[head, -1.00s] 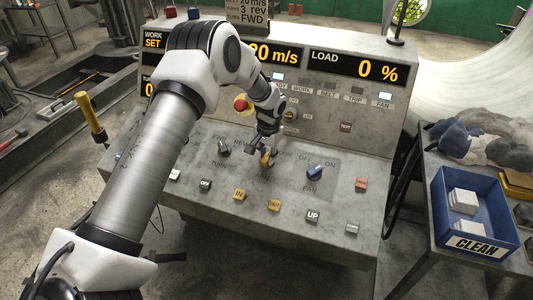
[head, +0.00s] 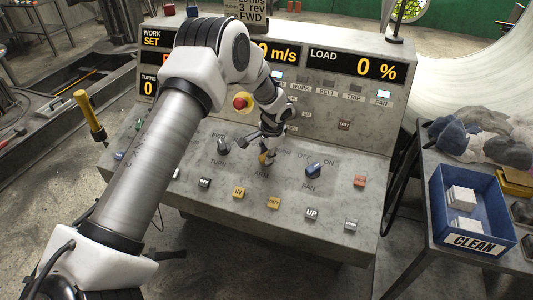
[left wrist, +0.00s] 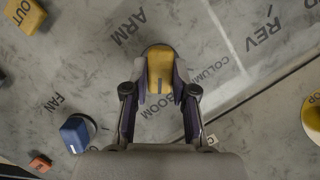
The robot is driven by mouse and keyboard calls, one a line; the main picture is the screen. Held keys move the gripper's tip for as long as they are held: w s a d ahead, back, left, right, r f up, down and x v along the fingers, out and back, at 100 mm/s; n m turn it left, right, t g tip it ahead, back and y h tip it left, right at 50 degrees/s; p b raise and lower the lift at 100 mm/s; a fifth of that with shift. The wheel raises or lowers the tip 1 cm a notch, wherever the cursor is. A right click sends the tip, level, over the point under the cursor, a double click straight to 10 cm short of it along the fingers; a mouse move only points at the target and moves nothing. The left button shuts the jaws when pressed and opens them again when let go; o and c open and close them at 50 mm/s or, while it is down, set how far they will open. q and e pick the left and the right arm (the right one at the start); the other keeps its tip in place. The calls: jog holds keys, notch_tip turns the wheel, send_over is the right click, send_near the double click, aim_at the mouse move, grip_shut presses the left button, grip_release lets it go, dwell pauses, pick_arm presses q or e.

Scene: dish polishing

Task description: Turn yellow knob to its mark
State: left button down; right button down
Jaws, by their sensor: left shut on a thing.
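The yellow knob (head: 264,159) is on the sloping panel of the grey console, below the displays. In the left wrist view the knob (left wrist: 159,62) stands between the fingers of my left gripper (left wrist: 160,88). The gripper is shut on it, with a finger along each side. In the head view my left gripper (head: 263,148) comes down on the knob from above and hides part of it. The printed words ARM, BOOM and COLUMN lie around the knob. I cannot make out clearly which mark it points at. My right gripper is not in view.
A blue knob (head: 314,170) sits to the right and a dark knob (head: 223,147) to the left. Several push buttons line the panel's front. A red mushroom button (head: 240,102) is above. A blue CLEAN bin (head: 478,240) stands on the right-hand table.

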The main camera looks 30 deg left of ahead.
aim_at(271, 168)
pick_arm(q)
jog(key=shift+s+f, duration=0.15)
jog(key=shift+f, duration=0.05)
jog(key=c, duration=0.9)
grip_release()
jog(key=shift+c, duration=0.2)
jog(key=shift+w, duration=0.2)
jog(key=v, duration=1.2)
